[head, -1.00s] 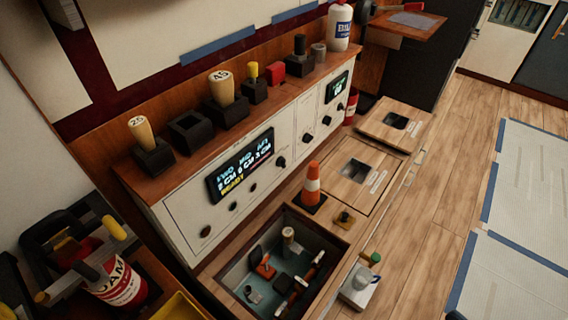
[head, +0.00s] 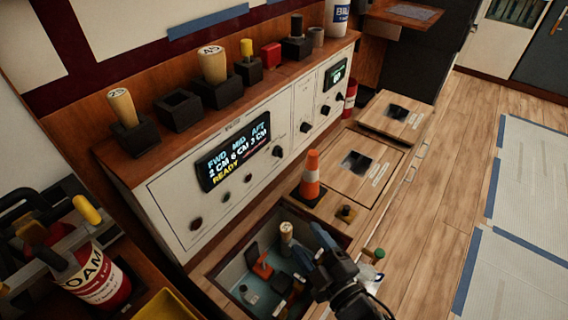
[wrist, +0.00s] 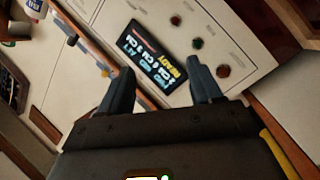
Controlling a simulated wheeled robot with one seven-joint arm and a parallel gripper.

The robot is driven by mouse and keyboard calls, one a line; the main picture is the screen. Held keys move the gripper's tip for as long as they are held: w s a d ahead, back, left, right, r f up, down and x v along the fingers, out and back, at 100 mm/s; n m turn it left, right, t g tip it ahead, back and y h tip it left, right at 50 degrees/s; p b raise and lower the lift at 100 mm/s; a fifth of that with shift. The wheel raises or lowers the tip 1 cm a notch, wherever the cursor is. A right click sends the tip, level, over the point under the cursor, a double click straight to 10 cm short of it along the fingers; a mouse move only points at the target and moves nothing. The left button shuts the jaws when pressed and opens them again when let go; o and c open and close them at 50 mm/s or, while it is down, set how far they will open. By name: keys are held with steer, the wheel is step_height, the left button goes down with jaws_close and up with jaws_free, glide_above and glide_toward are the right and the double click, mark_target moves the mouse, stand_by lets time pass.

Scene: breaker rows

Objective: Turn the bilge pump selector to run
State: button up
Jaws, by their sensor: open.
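A cream control panel (head: 165,212) carries a lit display (head: 234,150) reading FWD, MID, AFT, 2 CM, 6 CM, 3 CM and READY. A black knob (head: 277,152) sits just right of the display; further black knobs (head: 306,127) sit on the panel's right section. Their labels are too small to read, so I cannot tell which is the bilge pump selector. My gripper (head: 318,240) is open and empty above the open floor hatch, apart from the panel. In the wrist view my gripper (wrist: 161,76) faces the display (wrist: 153,53) and several small round buttons (wrist: 197,44).
Wooden-handled plugs (head: 212,65) in black holders line the shelf above the panel. An orange cone (head: 311,178) stands before the panel. The open hatch (head: 232,272) holds several tools. A FOAM extinguisher (head: 98,280) stands at lower left.

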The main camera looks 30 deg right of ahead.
steer(key=w+d+f+n+b, duration=0.25)
steer(key=w+d+n, duration=0.2)
steer(key=w, duration=0.75)
steer(key=n+b, duration=0.1)
steer(key=n, duration=0.3)
glide_toward(282, 154)
steer(key=shift+t+y, duration=0.3)
steer(key=shift+w+d+f+b, duration=0.15)
steer(key=shift+w+b, duration=0.7)
steer(key=shift+w, duration=1.3)
steer(key=shift+w+a+f+b, duration=0.15)
steer(key=shift+w+b, duration=0.7)
steer(key=shift+w, duration=1.35)
steer(key=shift+d, duration=0.1)
steer(key=shift+c, duration=0.4)
steer(key=c, duration=1)
steer(key=shift+o, duration=0.2)
steer(key=shift+m+p, duration=0.25)
steer(key=shift+p, duration=0.05)
